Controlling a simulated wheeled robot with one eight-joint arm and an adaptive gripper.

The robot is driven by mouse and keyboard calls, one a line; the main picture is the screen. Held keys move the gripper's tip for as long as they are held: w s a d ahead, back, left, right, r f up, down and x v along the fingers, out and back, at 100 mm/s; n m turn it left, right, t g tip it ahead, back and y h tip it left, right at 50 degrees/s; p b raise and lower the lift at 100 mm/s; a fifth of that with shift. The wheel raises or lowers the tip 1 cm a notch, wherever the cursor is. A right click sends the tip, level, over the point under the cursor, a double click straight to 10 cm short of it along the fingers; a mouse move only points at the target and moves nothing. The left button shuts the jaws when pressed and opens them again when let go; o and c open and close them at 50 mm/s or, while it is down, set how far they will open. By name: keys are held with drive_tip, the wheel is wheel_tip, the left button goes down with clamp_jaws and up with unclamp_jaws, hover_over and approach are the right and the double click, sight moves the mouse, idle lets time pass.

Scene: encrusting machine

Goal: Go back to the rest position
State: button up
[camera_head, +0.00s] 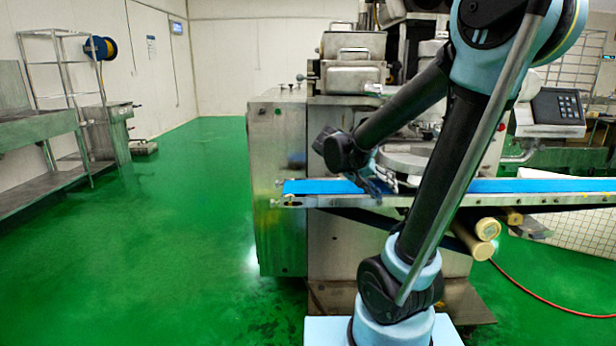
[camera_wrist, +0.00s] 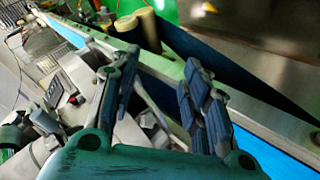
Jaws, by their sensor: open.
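My gripper (camera_wrist: 158,98) is open in the wrist view, with its two dark padded fingers spread apart and nothing between them. In the head view my gripper (camera_head: 374,186) is small and partly hidden by my own arm. It hangs close to the blue conveyor belt (camera_head: 325,187) of the encrusting machine (camera_head: 280,180). The belt also shows behind the fingers in the wrist view (camera_wrist: 262,150). I cannot tell whether the fingers touch the belt or its frame.
A control panel (camera_head: 557,107) stands at the right. Beige rollers (camera_head: 487,229) sit below the conveyor. A red hose (camera_head: 540,297) lies on the floor at the right. A steel sink (camera_head: 35,125) and a shelf rack (camera_head: 65,70) stand at the left. The green floor (camera_head: 170,250) between is clear.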

drive_tip(key=s+a+f+n+y, duration=0.2)
drive_tip(key=s+f+y, duration=0.2)
drive_tip(key=s, duration=0.5)
drive_tip(key=s+a+f+n+y, duration=0.2)
drive_tip(key=s+f+y, duration=0.3)
drive_tip(key=s+f, duration=0.2)
drive_tip(key=shift+s+a+f+g+y, duration=0.2)
drive_tip(key=shift+s+a+g+y, duration=0.15)
drive_tip(key=shift+s, duration=0.65)
